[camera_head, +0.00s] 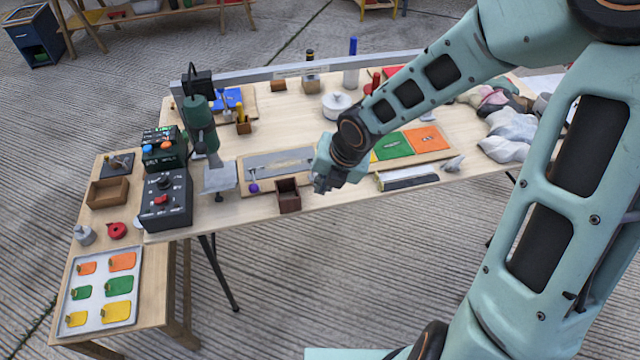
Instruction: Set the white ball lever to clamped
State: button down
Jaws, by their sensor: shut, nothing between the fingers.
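I cannot make out a white ball lever for certain at this size. A grey slotted plate (284,160) lies on a wooden board near the table's front edge. A purple ball (253,188) shows at its front left. A small dark plate with an upright part (118,163) sits on the left side table; its details are too small to read. My gripper (322,187) is shut and empty, fingertips down, just right of a small dark red-brown box (288,196). My gripper and arm hide the grey plate's right end.
A green drill press (203,125) and black control boxes (164,200) stand at the left. A white lidded pot (336,106) is behind the grey plate. A tray of coloured tags (101,289) is front left.

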jog(key=b+x, duration=0.5)
jog(key=x, duration=0.4)
jog(key=shift+w+d+r+p, duration=0.2)
jog(key=shift+w+r, duration=0.1)
jog(key=shift+w, duration=0.25)
jog(key=shift+w+d+r+p, duration=0.15)
jog(key=shift+w+r, duration=0.1)
jog(key=shift+w, duration=0.3)
jog(key=shift+w+d+r+p, duration=0.2)
jog(key=shift+w+r, duration=0.1)
jog(key=shift+w, duration=0.25)
jog(key=shift+r, duration=0.1)
